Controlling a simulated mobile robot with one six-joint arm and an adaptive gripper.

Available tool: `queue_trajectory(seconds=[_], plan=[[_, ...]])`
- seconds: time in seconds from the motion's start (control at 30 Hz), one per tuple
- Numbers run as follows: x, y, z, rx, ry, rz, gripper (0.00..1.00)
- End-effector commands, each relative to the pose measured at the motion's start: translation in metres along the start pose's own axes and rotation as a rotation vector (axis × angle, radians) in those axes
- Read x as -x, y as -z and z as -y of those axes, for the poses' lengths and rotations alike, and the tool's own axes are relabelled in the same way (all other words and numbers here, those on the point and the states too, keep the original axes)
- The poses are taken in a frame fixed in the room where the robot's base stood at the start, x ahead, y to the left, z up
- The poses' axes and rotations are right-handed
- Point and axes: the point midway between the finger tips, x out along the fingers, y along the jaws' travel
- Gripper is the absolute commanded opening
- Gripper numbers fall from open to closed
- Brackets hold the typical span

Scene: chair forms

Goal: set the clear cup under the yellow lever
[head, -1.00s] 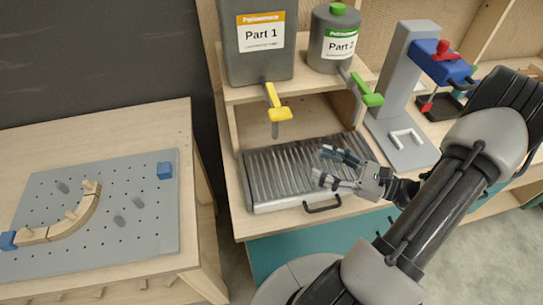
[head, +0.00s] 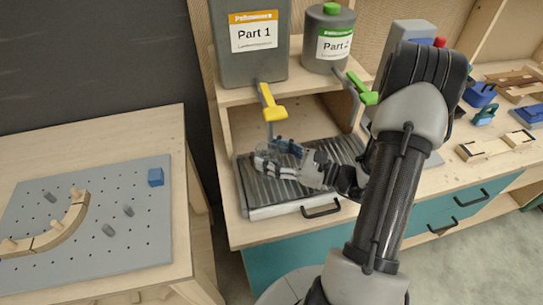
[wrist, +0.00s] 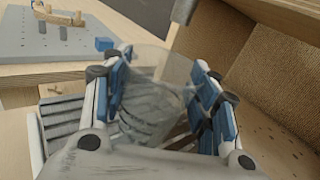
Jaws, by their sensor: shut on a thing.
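The yellow lever (head: 270,103) sits on the spout of the grey container marked Part 1 (head: 247,58). The clear cup (wrist: 158,98) is between the blue-padded fingers of my gripper (wrist: 160,92) in the wrist view and looks upright. In the head view my gripper (head: 272,160) is shut on the cup over the ribbed grey drip tray (head: 232,202), just below the yellow lever's spout. The cup is faint there, partly hidden by the fingers. I cannot tell whether its base touches the tray.
A second container (head: 328,38) with a green lever (head: 362,88) stands to the right. A wooden shelf (head: 300,92) overhangs the back of the tray. A pegboard (head: 90,215) with a curved wooden form lies on the left table. Clamps and wooden parts lie at the right.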

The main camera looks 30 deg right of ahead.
Motion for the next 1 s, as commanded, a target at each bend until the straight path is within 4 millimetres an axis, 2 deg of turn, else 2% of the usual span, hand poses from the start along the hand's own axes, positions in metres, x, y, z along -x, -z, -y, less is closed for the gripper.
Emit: queue_trajectory(seconds=[0.33,0.37,0.63,1.0], plan=[[0.0002,0.0035,-0.0002,0.001,-0.001,0.001,0.44],[0.0002,0.0025,-0.0001,0.002,-0.001,0.001,0.56],[0.0003,0.0020,-0.0001,0.002,-0.001,0.001,0.74],[0.0003,-0.0008,0.0001,0.002,-0.001,0.001,0.74]])
